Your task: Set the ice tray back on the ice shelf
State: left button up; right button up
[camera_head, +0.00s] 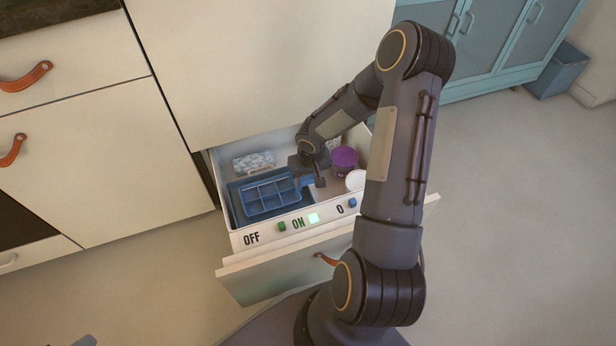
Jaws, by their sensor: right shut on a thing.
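The blue ice tray (268,196), with several compartments, is inside the pulled-out drawer at its left part. It is over a dark blue flat area (237,212), which looks like the ice shelf. I cannot tell whether the tray touches it or is held just above. My right gripper (309,181) reaches down into the drawer and is shut on the right end of the tray. Its fingers are small here and partly dark. My left gripper is not seen.
A purple tub (344,160) and a white round thing (355,180) stand right of the gripper. A pale blue-white pack (254,162) lies behind the tray. Drawer walls surround them.

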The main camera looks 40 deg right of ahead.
jog(key=shift+f, duration=0.1)
jog(key=o, duration=1.4)
